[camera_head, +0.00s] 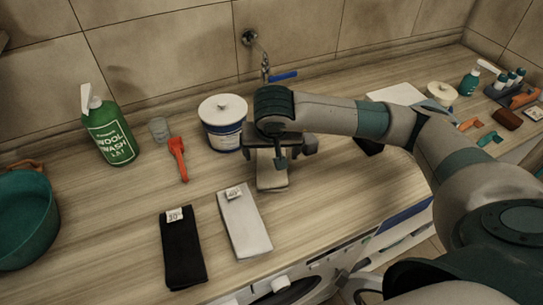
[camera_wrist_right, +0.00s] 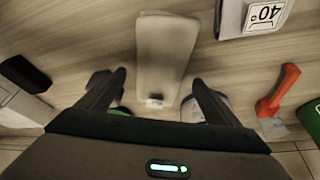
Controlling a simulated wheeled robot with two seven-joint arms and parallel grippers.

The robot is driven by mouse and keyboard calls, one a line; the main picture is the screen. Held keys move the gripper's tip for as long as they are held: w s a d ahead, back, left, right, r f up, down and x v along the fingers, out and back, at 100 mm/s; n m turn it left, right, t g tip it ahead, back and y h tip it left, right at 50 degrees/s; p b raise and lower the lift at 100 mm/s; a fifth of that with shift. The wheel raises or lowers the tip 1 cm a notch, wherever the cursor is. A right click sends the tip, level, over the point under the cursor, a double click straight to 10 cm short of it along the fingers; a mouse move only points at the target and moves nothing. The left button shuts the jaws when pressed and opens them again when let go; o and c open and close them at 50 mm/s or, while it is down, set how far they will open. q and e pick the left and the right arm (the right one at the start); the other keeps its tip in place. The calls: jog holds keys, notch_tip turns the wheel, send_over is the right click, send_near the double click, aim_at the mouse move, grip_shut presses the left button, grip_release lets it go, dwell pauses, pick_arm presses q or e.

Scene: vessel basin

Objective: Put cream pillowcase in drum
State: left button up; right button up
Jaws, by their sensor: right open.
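The cream pillowcase (camera_head: 270,180) lies folded flat on the wooden counter, partly hidden under my right gripper (camera_head: 280,155). In the right wrist view the cream pillowcase (camera_wrist_right: 166,45) lies between the two spread fingers of my right gripper (camera_wrist_right: 158,78). The fingers are open, one on each side of it, and hold nothing; whether they touch it or hover above cannot be told. My left gripper is not in view.
A grey-white folded cloth (camera_head: 246,225) and a black one (camera_head: 184,255) lie to the left. A teal basin (camera_head: 25,220) is far left. A tap (camera_head: 268,72) juts from the wall.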

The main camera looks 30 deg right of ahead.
jog(key=shift+p+x, duration=0.4)
jog(key=shift+x, duration=1.05)
jog(key=c, duration=1.3)
